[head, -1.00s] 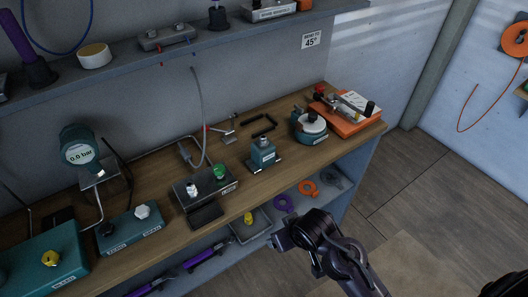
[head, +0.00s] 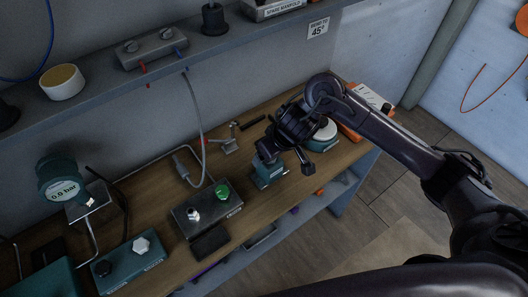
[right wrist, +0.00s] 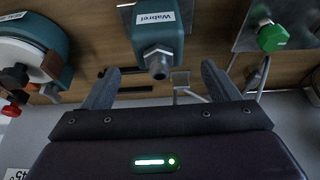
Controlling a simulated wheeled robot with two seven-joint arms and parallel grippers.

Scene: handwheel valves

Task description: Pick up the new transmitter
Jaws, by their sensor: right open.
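The small teal transmitter stands on the wooden bench in the head view (head: 268,174), its upper part partly hidden by my right gripper (head: 286,160). In the right wrist view the transmitter (right wrist: 158,42) has a white label reading like "Wabret" and a grey metal fitting pointing toward the camera. My right gripper (right wrist: 160,72) is open there, its two fingers apart, one to each side of the fitting. The fingers do not appear to touch it. My left gripper is not in view.
A grey box with a green knob (head: 222,191) stands left of the transmitter. A round teal device (head: 322,136) and an orange case (head: 352,132) stand to its right. A gauge reading near 0.0 bar (head: 60,185) is at the left. A shelf (head: 100,85) overhangs the bench's back.

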